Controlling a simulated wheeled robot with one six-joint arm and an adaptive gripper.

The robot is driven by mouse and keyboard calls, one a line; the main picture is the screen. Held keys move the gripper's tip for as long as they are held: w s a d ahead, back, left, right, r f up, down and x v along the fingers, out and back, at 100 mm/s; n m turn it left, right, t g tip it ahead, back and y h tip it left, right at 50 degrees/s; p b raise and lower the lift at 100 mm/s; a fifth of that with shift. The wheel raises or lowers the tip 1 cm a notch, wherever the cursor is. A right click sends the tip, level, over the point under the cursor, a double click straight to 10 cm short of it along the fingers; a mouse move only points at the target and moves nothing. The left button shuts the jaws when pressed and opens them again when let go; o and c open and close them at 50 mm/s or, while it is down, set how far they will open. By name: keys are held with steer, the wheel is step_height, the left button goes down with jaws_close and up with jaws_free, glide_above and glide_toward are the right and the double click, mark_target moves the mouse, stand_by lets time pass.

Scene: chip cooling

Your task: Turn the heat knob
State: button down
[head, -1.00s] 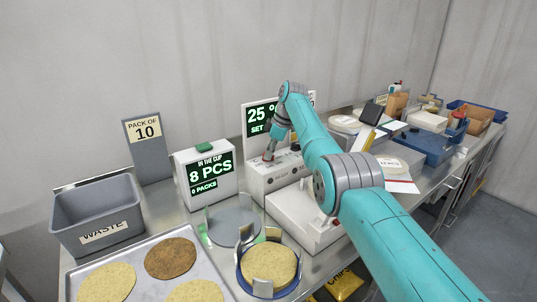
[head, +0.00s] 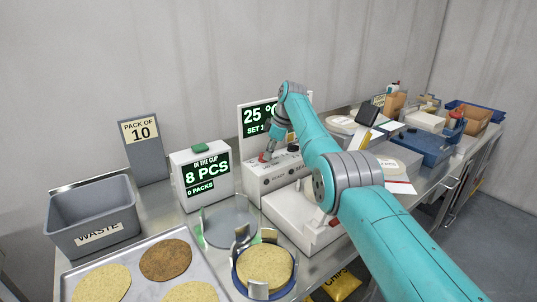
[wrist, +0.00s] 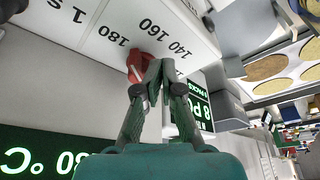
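The red heat knob (wrist: 138,66) sits on a white panel in the wrist view, beside printed marks 140, 160 and 180. In the head view the knob's red (head: 263,158) shows at the left end of the white control box (head: 270,178). My gripper (wrist: 160,66) has its two fingertips drawn together right at the knob. The knob shows to the left of the fingertips and partly behind them; I cannot tell if they touch it. The display (head: 258,117) behind reads 25 ° with a set value partly hidden by my arm.
A counter display (head: 207,180) reading 8 PCS stands left of the control box. A ring-shaped cup holder (head: 240,282), a tray with round chips (head: 215,268) and a grey waste bin (head: 92,215) are in front and left. Blue trays (head: 425,145) and boxes lie right.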

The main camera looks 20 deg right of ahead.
steer(key=shift+f, duration=0.1)
steer(key=shift+s, duration=0.75)
